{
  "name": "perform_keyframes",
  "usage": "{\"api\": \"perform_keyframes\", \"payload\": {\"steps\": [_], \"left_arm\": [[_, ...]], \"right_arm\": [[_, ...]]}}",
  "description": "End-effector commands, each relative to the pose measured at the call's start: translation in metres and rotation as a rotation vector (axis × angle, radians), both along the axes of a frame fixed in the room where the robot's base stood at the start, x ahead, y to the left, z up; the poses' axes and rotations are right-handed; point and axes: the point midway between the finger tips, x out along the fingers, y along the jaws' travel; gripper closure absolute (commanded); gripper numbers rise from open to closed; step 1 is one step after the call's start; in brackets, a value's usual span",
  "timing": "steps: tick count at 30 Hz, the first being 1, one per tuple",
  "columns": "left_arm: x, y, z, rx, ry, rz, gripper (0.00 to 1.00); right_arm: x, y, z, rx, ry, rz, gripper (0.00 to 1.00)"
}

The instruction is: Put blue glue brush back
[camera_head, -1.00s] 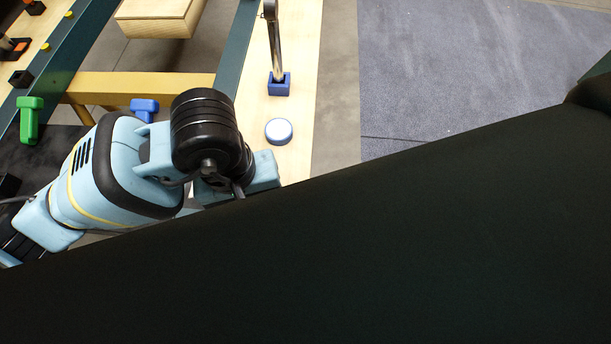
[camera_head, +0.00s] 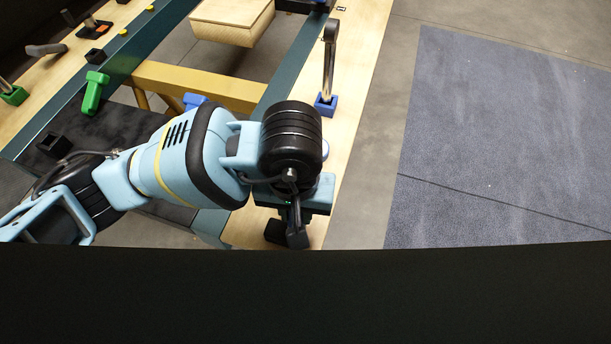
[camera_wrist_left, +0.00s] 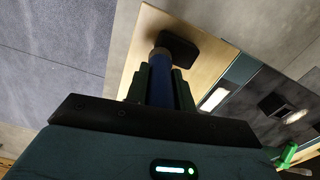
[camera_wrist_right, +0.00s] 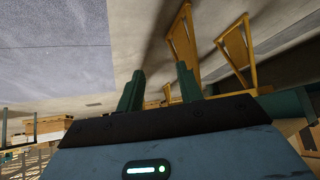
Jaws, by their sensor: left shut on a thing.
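My left gripper (camera_wrist_left: 160,84) is shut on a blue handle, which I take for the blue glue brush (camera_wrist_left: 158,96); a tan band shows at its far end. A black block (camera_wrist_left: 180,47) adjoins that end over the pale wooden rail. I cannot tell whether it is the brush head or a separate holder. In the head view the left gripper (camera_head: 292,218) is over the near end of the right wooden rail (camera_head: 362,65), and the brush is mostly hidden. My right gripper (camera_wrist_right: 160,76) is open and empty, away from the rail.
A blue socket (camera_head: 326,104) holds an upright metal tool. A green bolt-shaped handle (camera_head: 94,92) and an empty-looking black socket (camera_head: 53,144) are at left. A wooden box (camera_head: 231,22) stands at the back. The grey mat (camera_head: 500,130) at right is clear.

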Motion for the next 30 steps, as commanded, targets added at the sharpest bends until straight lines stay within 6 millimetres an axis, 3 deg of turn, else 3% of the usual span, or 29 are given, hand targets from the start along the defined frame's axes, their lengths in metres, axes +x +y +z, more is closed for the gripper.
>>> {"api": "perform_keyframes", "payload": {"steps": [6, 12, 25, 30], "left_arm": [[0.046, -0.008, -0.004, -0.001, 0.001, 0.003, 0.99], [0.076, -0.013, -0.007, -0.001, 0.001, 0.001, 0.99], [0.095, -0.016, -0.010, -0.001, 0.002, 0.000, 0.99], [0.093, -0.015, -0.036, -0.002, 0.003, 0.000, 0.99]], "right_arm": [[-0.002, -0.001, 0.002, -0.002, 0.002, 0.001, 0.64], [-0.008, -0.001, 0.001, -0.002, 0.013, 0.001, 0.64], [-0.003, -0.001, 0.004, -0.002, 0.003, 0.000, 0.64], [0.003, -0.001, 0.010, -0.002, -0.014, 0.000, 0.64]]}}
